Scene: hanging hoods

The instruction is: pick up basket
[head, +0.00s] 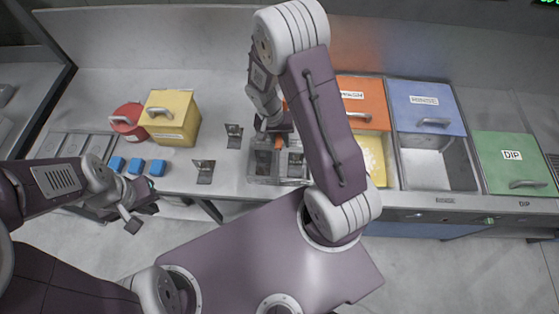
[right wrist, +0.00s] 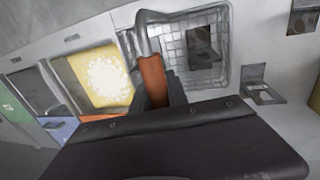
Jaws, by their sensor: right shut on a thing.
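The basket is a grey wire-mesh basket (head: 263,162) on the counter in the middle of the head view. It also shows in the right wrist view (right wrist: 222,70), with a dark bracket-like shape (right wrist: 203,42) seen inside its outline. Its bent metal handle has an orange grip (right wrist: 152,72). My right gripper (head: 275,131) is shut on this orange grip at the basket; my forearm hides part of the basket in the head view. I cannot tell whether the basket touches the counter. My left gripper (head: 140,214) is open and empty, in front of the counter at the left.
A yellow box (head: 175,115), a red round lid (head: 127,120) and blue blocks (head: 137,165) stand on the left. Small metal brackets (head: 204,170) are near the basket. Orange (head: 364,98), blue (head: 427,105) and green (head: 508,160) lidded bins line the right.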

